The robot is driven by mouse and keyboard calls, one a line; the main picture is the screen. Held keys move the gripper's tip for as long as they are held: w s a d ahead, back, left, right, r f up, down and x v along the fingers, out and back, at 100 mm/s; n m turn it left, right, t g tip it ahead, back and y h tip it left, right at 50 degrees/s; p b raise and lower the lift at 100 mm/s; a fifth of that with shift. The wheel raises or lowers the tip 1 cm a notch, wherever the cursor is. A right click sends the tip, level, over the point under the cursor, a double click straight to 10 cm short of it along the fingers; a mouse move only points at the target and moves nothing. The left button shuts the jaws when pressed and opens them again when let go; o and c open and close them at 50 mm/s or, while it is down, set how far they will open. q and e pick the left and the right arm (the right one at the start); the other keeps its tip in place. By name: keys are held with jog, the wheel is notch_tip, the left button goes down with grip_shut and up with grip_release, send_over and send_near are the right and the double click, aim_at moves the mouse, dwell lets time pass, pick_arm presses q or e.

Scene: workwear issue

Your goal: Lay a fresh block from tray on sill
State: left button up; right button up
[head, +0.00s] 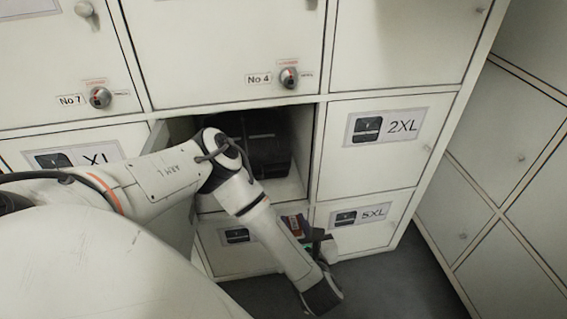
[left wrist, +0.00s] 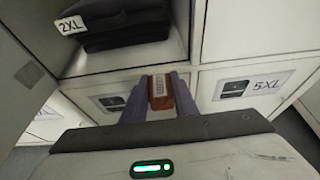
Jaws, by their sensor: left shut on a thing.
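My left gripper (head: 312,236) is in front of the lockers, just right of the open compartment's lower front corner. It is shut on a small red-brown block (left wrist: 160,92) with a pale label, held between its two purple fingers in the left wrist view. The block (head: 297,225) is partly hidden by my arm in the head view. The open compartment's sill (left wrist: 120,76) runs just behind the block; I cannot tell whether they touch. No tray is in view. My right gripper is not in view.
The open compartment holds dark folded clothing (left wrist: 118,22) tagged 2XL. Its open door (left wrist: 22,75) stands at the left. Closed doors marked 2XL (head: 385,145) and 5XL (head: 358,236) lie to the right. Grey floor (head: 410,275) is clear at lower right.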

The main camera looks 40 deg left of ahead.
pick_arm(q)
jog(key=w+a, duration=0.2)
jog(key=w+a+b, duration=0.1)
jog(key=w+a, duration=0.1)
jog(key=a, duration=0.1)
jog(key=w+a, duration=0.2)
jog(key=shift+w+a+b, duration=0.1)
jog(key=shift+a+b, duration=0.3)
jog(key=w+a+b, duration=0.1)
jog(key=w+a, duration=0.1)
jog(key=a, duration=0.1)
jog(key=shift+w+a, duration=0.1)
jog(key=shift+w, duration=0.1)
jog(key=shift+w+a+f+b, duration=0.15)
jog(key=shift+f+b, duration=0.4)
jog(key=shift+f, duration=0.25)
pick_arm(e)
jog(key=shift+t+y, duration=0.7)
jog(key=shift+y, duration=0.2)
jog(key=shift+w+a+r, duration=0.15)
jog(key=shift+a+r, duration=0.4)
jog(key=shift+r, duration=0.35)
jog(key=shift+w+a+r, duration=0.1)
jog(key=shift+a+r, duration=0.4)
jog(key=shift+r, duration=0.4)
